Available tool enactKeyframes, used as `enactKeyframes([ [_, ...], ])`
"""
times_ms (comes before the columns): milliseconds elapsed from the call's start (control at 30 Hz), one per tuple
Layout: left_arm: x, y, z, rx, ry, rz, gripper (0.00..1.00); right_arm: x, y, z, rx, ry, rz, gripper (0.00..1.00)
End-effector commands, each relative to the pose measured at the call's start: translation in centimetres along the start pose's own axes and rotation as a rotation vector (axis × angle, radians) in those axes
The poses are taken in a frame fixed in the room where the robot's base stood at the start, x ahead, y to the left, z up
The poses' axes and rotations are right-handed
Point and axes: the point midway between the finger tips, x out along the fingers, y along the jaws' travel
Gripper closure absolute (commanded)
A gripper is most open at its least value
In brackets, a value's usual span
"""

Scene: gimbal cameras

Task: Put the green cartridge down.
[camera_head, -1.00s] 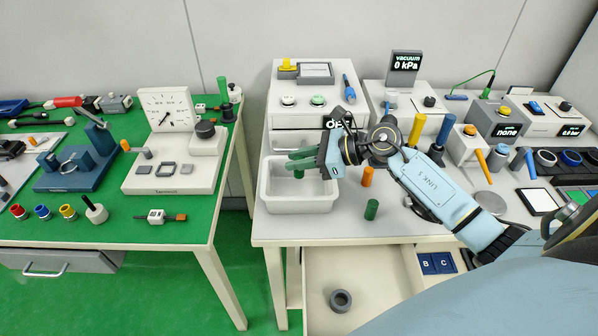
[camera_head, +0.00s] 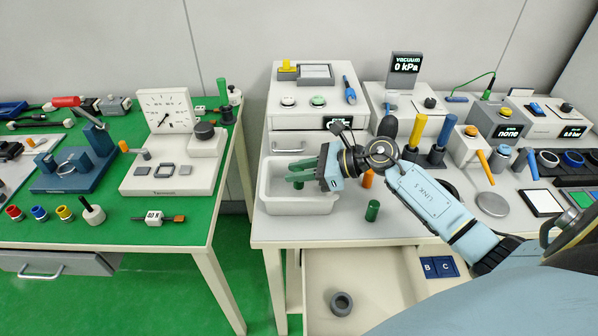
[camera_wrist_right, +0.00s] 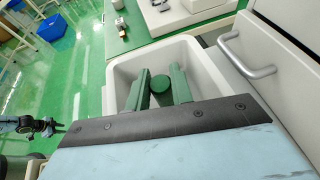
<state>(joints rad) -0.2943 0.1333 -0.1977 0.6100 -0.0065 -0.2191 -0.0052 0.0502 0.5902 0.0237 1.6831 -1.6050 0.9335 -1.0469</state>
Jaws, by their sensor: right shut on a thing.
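My right gripper (camera_head: 303,171), with green fingers, is shut on the green cartridge (camera_wrist_right: 160,84). In the right wrist view the cartridge's round top shows between the two fingers. In the head view a little of the cartridge (camera_head: 298,185) shows below the fingers. Gripper and cartridge are over the white bin (camera_head: 300,206), within its rim. I cannot tell whether the cartridge touches the bin floor. A second green cartridge (camera_head: 372,211) stands on the table right of the bin. Part of what looks like my left arm shows at the left of the right wrist view; its jaws are unclear.
An orange cylinder (camera_head: 366,179) stands close behind my right gripper. A drawer unit (camera_head: 288,144) stands behind the bin. A green-topped table (camera_head: 120,220) is at the left.

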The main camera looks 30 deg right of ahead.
Motion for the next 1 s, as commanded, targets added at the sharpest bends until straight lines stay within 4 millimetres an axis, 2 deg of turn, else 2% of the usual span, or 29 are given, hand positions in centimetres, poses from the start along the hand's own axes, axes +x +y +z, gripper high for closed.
enactKeyframes([
  [33,0.3,0.0,0.0,0.001,0.0,-0.001,0.68,0.3,0.3,-1.0,0.01,0.013,0.006,0.99],
  [133,0.2,-0.2,0.1,0.002,-0.002,-0.003,0.68,0.3,0.3,-1.1,0.013,0.016,0.008,0.99],
  [167,0.2,-0.3,0.1,0.002,-0.003,-0.003,0.68,0.3,0.4,-1.2,0.014,0.017,0.009,0.75],
  [300,0.2,-0.5,0.2,0.003,-0.004,-0.006,0.68,0.4,0.5,-1.4,0.017,0.02,0.011,0.57],
  [633,0.1,-0.6,0.1,0.004,-0.002,-0.008,0.68,0.4,0.6,-1.3,0.018,0.02,0.013,0.56],
  [800,-1.2,-0.6,-0.1,0.001,-0.002,-0.007,0.68,-0.1,0.6,0.0,0.02,0.019,0.015,0.56],
  [833,-1.4,-0.5,-0.1,0.0,-0.001,-0.005,0.68,-0.4,0.6,0.1,0.02,0.02,0.014,0.56],
  [1000,-1.0,0.1,-0.4,-0.003,0.004,0.002,0.68,-4.7,0.4,-0.1,0.013,0.022,0.009,0.56],
])
